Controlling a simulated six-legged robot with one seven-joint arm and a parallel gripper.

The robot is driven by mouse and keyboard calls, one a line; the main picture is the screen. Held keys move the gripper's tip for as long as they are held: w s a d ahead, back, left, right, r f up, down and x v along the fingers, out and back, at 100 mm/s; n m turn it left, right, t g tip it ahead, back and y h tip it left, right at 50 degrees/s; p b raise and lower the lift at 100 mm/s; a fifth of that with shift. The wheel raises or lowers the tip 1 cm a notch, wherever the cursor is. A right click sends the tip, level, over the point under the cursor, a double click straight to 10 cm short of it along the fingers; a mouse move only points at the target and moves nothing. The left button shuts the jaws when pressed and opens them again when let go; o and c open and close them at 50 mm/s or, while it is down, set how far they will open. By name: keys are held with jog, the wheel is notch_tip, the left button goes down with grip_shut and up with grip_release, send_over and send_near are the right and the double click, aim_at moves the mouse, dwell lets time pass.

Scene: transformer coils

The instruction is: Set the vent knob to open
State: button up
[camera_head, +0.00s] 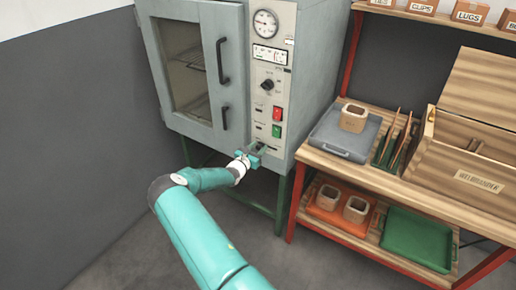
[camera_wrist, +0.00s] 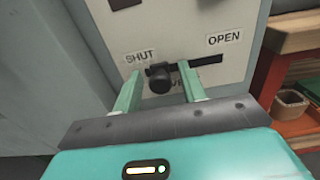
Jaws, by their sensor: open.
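The vent knob (camera_wrist: 160,80) is a black knob on a dark horizontal slot (camera_wrist: 208,60) in the oven's pale front panel. It sits at the slot's left end, below the SHUT label (camera_wrist: 139,57). The OPEN label (camera_wrist: 223,39) is above the slot's right end. My gripper (camera_wrist: 160,88) is open, with one green finger on each side of the knob; I cannot tell whether either touches it. In the head view my gripper (camera_head: 257,152) is at the bottom of the panel and partly hides the vent area.
The grey oven (camera_head: 208,50) has a dial, a black rotary knob (camera_head: 267,86), and red (camera_head: 277,113) and green (camera_head: 276,131) switches above the vent. A wooden workbench (camera_head: 375,178) with red legs, trays and boxes stands close on the right. Floor at lower left is clear.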

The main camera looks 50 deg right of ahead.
jog(key=shift+d, duration=0.25)
jog(key=shift+c, duration=0.2)
grip_shut()
